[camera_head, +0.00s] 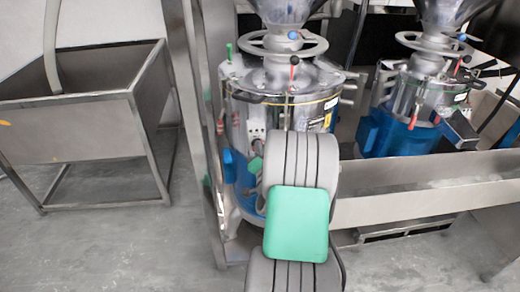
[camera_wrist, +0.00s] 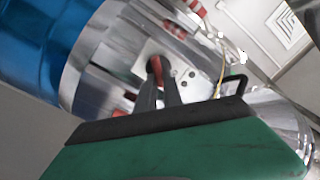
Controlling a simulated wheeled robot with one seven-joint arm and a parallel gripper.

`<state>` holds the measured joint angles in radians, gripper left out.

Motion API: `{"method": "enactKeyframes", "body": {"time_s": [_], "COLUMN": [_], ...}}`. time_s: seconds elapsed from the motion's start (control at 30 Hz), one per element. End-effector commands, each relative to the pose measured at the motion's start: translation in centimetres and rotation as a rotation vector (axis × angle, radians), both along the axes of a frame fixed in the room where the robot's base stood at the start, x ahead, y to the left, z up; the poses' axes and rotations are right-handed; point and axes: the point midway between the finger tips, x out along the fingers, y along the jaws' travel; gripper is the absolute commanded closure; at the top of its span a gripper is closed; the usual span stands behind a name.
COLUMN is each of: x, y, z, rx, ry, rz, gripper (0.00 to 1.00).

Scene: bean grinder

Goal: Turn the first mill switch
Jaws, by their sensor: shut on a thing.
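The first mill (camera_head: 240,105) is a shiny metal drum with a blue lower part, behind my arm in the head view. Its metal body fills much of the wrist view (camera_wrist: 100,60), tilted, with the blue part at the upper left. The red switch (camera_wrist: 155,66) sits by a pale plate with small dark holes on the mill's side. My gripper (camera_wrist: 158,84) has its dark fingers at the red switch and is shut on it. The fingertips partly cover the switch, so its exact angle is unclear. My arm hides the gripper and switch in the head view.
A second mill (camera_head: 405,100) with a blue base stands to the right. A metal trough (camera_head: 420,195) runs below it. A steel bin on legs (camera_head: 90,125) stands at the left. A steel post (camera_head: 200,120) rises close left of the first mill. Grey floor is clear at lower left.

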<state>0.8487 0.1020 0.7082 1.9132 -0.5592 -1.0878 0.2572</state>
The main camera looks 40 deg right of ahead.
Motion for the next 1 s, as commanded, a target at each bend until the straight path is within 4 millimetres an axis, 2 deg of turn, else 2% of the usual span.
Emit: {"method": "enactKeyframes", "body": {"time_s": [0.6, 1.0], "x": [-0.25, -0.26], "y": [-0.36, -0.39], "z": [-0.45, -0.73], "rx": [0.467, 0.645], "ry": [-0.32, -0.443], "rz": [-0.002, -0.002], "gripper": [1.0, 1.0]}}
